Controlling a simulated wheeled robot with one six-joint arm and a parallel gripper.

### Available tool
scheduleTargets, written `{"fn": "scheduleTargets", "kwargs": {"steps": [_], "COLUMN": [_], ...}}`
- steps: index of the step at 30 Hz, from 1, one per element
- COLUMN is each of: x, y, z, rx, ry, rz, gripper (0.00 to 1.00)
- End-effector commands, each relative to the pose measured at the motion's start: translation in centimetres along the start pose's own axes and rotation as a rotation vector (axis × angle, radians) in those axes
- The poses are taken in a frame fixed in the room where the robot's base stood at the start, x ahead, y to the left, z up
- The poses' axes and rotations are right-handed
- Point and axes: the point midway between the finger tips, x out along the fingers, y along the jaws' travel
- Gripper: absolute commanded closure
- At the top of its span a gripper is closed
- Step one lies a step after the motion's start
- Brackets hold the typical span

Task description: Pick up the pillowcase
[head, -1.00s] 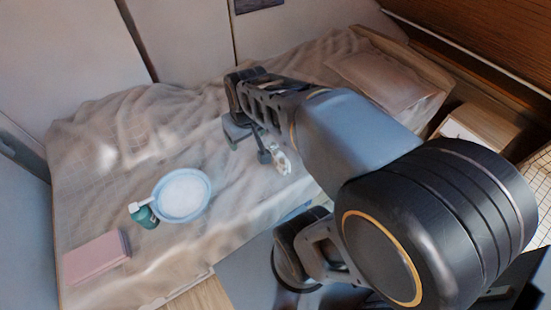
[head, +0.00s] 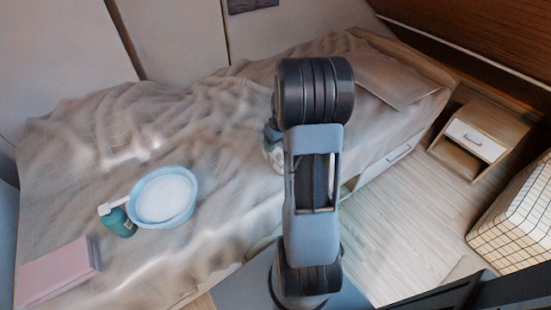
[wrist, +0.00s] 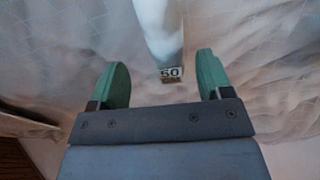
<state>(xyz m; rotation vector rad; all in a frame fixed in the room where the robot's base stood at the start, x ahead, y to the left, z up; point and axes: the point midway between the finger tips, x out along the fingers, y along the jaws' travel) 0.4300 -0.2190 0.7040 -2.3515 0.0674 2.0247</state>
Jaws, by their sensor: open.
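A flat pink rectangular item (head: 58,273), which looks like folded cloth, lies on the bed at the lower left in the head view. I cannot tell for sure that it is the pillowcase. A pillow in a dull pink cover (head: 398,78) lies at the head of the bed, partly behind my arm. My gripper (wrist: 162,74) shows in the wrist view with its two green fingers apart. A pale item with a "50" label (wrist: 168,40) shows between and beyond the fingers; I cannot tell its distance. In the head view my arm mostly hides the gripper.
A light blue basin (head: 161,196) and a teal pump bottle (head: 118,222) sit on the rumpled bedspread (head: 215,160) near the pink item. A nightstand (head: 482,135) and a checked box (head: 515,215) stand at the right. Wooden floor (head: 410,215) between bed and box is clear.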

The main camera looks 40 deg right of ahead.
Motion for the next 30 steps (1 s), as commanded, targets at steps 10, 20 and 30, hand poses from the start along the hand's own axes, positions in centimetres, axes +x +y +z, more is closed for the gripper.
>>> {"fn": "scheduleTargets", "kwargs": {"steps": [10,20,30], "x": [1.8,5.9,6.5], "y": [-0.2,-0.7,-0.7], "z": [0.0,-0.2,-0.3], "rx": [-0.001,0.0,0.0], "ry": [0.0,-0.001,0.001], "rz": [0.0,-0.001,0.0], "gripper": [0.28,0.28,0.31]}}
